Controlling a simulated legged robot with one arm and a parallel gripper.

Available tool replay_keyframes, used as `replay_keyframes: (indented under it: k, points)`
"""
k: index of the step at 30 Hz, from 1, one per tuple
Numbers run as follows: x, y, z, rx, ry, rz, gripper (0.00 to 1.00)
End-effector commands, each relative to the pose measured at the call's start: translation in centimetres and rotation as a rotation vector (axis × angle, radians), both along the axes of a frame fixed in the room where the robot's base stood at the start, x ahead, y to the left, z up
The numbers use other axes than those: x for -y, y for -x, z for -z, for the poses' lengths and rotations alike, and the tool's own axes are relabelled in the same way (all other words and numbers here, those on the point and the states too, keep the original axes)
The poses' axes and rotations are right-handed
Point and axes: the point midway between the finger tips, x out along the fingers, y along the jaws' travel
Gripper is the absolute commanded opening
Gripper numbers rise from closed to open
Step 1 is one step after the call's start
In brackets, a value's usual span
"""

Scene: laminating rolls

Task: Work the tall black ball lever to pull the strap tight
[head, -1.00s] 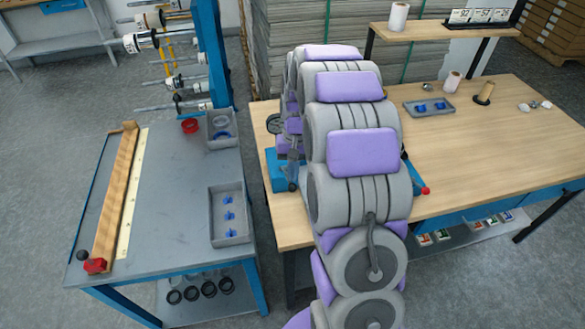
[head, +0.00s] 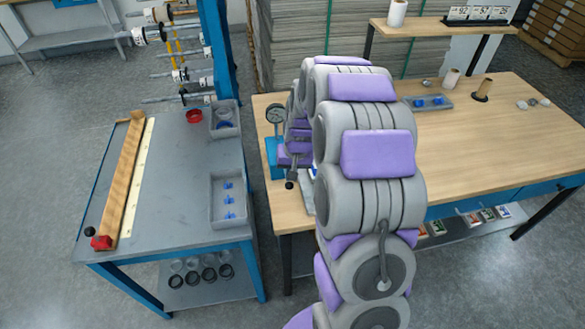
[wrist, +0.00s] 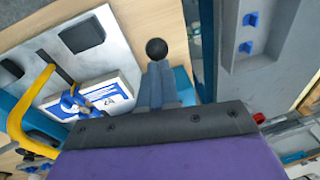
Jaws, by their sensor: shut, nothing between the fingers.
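The black ball (head: 289,185) of a lever shows at the near left edge of the wooden bench, beside the blue fixture (head: 273,160) with a round gauge. In the wrist view the same black ball (wrist: 156,49) sits just beyond my fingertips. My gripper (wrist: 158,68) is shut, its grey fingers side by side and empty. I cannot tell whether they touch the ball or its shaft. In the head view my gripper (head: 291,168) is low over the bench edge, mostly behind my arm. I cannot make out the strap.
A yellow curved handle (wrist: 36,110) and a blue-and-white packet (wrist: 100,97) lie on a pale plate close to my gripper. The grey table (head: 175,170) on the left holds a tray (head: 228,222) of blue parts. My arm hides much of the bench.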

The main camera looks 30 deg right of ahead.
Motion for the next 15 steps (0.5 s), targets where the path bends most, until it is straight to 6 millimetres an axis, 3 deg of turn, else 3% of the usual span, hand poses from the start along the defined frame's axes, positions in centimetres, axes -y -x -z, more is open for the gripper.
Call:
replay_keyframes:
  k: [6,15]
  points:
    - [-0.3,0.8,1.6,0.088,0.025,0.0,0.0]
    - [-0.3,1.2,2.9,0.085,0.025,-0.001,0.0]
